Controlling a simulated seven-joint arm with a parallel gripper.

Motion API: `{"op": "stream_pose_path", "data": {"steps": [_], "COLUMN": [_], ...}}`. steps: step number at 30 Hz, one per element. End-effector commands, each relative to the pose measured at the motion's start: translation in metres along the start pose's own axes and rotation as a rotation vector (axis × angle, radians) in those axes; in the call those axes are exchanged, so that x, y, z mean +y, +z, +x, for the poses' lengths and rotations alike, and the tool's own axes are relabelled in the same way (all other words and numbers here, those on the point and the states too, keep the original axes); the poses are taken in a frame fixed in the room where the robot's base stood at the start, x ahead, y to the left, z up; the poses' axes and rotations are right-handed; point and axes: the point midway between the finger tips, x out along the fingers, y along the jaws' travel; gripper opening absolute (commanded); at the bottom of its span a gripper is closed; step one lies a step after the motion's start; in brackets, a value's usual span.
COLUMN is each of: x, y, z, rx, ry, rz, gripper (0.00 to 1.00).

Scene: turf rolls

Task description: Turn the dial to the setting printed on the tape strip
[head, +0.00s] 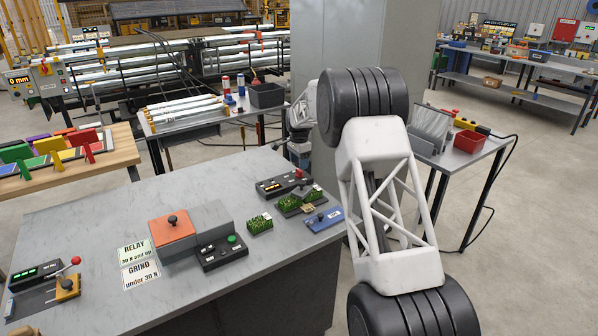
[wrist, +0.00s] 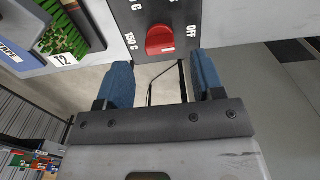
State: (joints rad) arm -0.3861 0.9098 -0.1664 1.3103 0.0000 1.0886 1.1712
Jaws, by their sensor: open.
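A red dial (wrist: 160,40) sits on a dark panel (wrist: 130,12) at the top of the wrist view. The panel carries "OFF" right of the dial, "150 C" at lower left, and other markings cut off above. I cannot tell which mark the dial points at. My gripper (wrist: 163,72) is open, its two blue fingers apart and empty, with the dial just beyond the gap between them. A blue box marked "TAPE" (wrist: 10,50) is at the left edge; it appears to be the blue box (head: 324,218) in the head view.
Turf pieces (head: 260,224) lie on the grey table, one with a white tag (wrist: 62,59) in the wrist view. A black box with a green button (head: 232,240), an orange block (head: 172,226) and a red-knobbed unit (head: 283,185) stand nearby. A grey cabinet (head: 312,40) rises behind.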

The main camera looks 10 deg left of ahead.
Motion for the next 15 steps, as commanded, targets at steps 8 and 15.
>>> {"op": "stream_pose_path", "data": {"steps": [8,15], "x": [0.0,0.0], "y": [0.0,0.0], "z": [0.033,0.044], "rx": [0.0,0.0], "ry": [0.001,-0.001], "rz": [0.0,0.0], "gripper": [0.62,0.62]}}
